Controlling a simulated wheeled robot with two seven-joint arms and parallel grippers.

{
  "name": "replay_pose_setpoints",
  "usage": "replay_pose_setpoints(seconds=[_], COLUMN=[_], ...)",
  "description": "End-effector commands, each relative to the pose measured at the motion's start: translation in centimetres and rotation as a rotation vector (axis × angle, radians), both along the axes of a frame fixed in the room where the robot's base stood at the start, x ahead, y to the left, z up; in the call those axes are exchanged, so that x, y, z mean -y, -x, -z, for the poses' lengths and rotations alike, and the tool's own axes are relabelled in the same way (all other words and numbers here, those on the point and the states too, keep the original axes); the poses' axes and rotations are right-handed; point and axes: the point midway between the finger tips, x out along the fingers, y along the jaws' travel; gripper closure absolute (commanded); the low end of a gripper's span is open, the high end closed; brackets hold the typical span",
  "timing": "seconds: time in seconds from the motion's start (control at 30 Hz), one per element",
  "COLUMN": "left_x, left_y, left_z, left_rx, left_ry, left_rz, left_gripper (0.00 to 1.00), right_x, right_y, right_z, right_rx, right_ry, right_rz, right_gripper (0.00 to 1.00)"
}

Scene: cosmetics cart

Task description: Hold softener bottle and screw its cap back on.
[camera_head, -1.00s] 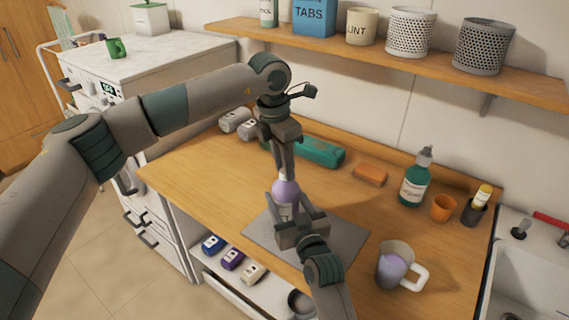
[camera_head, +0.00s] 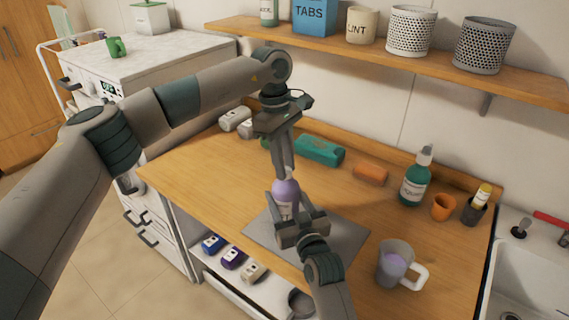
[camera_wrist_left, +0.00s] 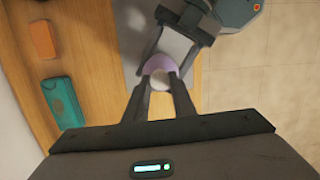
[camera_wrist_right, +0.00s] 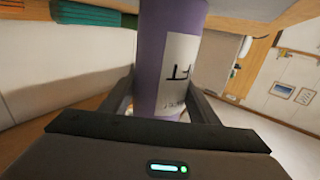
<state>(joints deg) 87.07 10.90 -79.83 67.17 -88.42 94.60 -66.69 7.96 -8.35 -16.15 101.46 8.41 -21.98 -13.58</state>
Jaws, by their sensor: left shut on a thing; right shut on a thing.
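The purple softener bottle (camera_head: 286,193) stands upright above the grey mat (camera_head: 346,238). My right gripper (camera_head: 291,212) is shut around its body from the front; the bottle and its white label also show in the right wrist view (camera_wrist_right: 165,55). My left gripper (camera_head: 285,172) points down from above and is shut on the pale cap (camera_wrist_left: 160,80) at the bottle's top. The purple shoulder (camera_wrist_left: 158,63) shows just beyond the cap in the left wrist view. The fingers mostly hide the cap in the head view, and I cannot tell how far it is seated.
A teal case (camera_head: 320,150) and an orange block (camera_head: 370,174) lie behind.

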Motion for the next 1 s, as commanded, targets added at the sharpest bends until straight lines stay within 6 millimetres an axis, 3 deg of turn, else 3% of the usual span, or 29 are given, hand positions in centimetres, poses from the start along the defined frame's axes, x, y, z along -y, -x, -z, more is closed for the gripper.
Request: replay_pose_setpoints(seconds=[1.0], left_x=[0.44], left_y=[-0.14], left_z=[0.0], left_rx=[0.001], left_ry=[-0.003], left_rz=[1.531], left_gripper=[0.97], right_x=[0.03], right_y=[0.01], right_z=[0.12], right_rx=[-0.002], right_ry=[0.001], right_rz=[0.0], right_gripper=[1.0])
